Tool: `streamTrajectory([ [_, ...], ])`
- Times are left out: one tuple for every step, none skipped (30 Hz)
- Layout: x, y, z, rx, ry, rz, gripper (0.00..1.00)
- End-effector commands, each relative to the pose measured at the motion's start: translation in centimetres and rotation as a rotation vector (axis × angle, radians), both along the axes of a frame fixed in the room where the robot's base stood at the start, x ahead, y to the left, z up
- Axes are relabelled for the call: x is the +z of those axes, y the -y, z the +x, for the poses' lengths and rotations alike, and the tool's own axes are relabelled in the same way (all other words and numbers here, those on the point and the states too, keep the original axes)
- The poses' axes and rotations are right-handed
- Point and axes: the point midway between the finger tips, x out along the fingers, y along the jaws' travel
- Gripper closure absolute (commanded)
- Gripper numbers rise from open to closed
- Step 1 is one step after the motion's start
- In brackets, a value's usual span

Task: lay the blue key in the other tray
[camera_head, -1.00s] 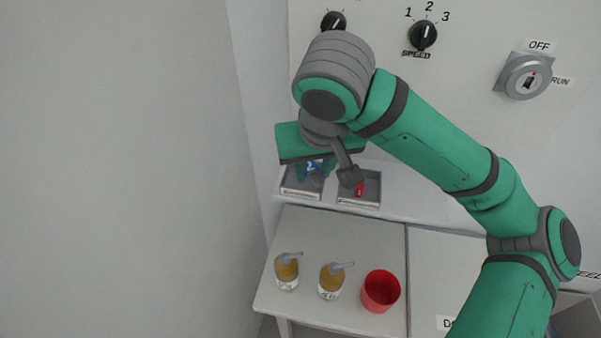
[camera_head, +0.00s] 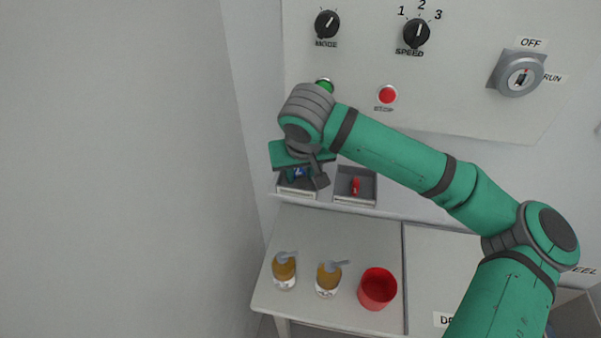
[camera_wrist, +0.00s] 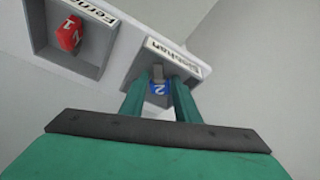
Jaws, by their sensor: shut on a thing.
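My gripper (camera_wrist: 161,100) is shut on the blue key (camera_wrist: 159,88), which shows a white 2 on its head in the wrist view. The key is over the left tray (camera_head: 298,190); I cannot tell whether it touches the tray floor. In the head view my gripper (camera_head: 299,178) and wrist cover much of that tray, and only a bit of blue shows. The right tray (camera_head: 356,198) holds a red key (camera_head: 355,186). In the wrist view this red key (camera_wrist: 69,33) bears a 1 and lies in its tray (camera_wrist: 97,71).
The trays stand on a narrow shelf below a panel with a speed knob (camera_head: 416,33), a red button (camera_head: 387,95) and a key switch (camera_head: 520,76). A lower table (camera_head: 330,228) holds two amber jars (camera_head: 284,270) and a red cup (camera_head: 377,288). A wall stands at left.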

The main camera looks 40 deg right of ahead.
Motion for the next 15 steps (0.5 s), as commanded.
streamTrajectory([
  [-0.09, 0.03, -0.03, 0.0, 0.0, -0.001, 0.93],
  [-0.1, 0.03, -0.03, 0.0, 0.0, -0.001, 0.93],
  [-0.08, 0.02, -0.03, 0.0, 0.0, -0.001, 0.93],
  [-0.07, 0.02, -0.03, 0.0, 0.0, -0.001, 0.93],
  [-0.07, 0.02, -0.03, 0.0, 0.0, -0.001, 0.93],
  [-0.06, 0.02, -0.03, 0.0, 0.0, 0.0, 0.93],
  [-0.07, 0.01, -0.02, 0.0, 0.0, 0.0, 0.93],
  [-0.1, 0.01, -0.03, 0.0, 0.0, 0.0, 0.93],
  [-0.19, 0.0, -0.03, 0.0, 0.0, 0.0, 0.93],
  [-0.27, 0.0, -0.03, -0.001, 0.001, 0.001, 0.93],
  [-0.34, -0.01, -0.02, 0.0, 0.0, 0.001, 0.93],
  [-0.44, -0.01, -0.02, 0.0, 0.0, 0.001, 0.93],
  [-0.39, 0.02, -0.02, 0.0, 0.001, 0.0, 0.64],
  [-0.38, 0.02, -0.02, 0.0, 0.001, 0.0, 0.63],
  [-0.37, 0.01, -0.02, 0.0, 0.001, 0.0, 0.63],
])
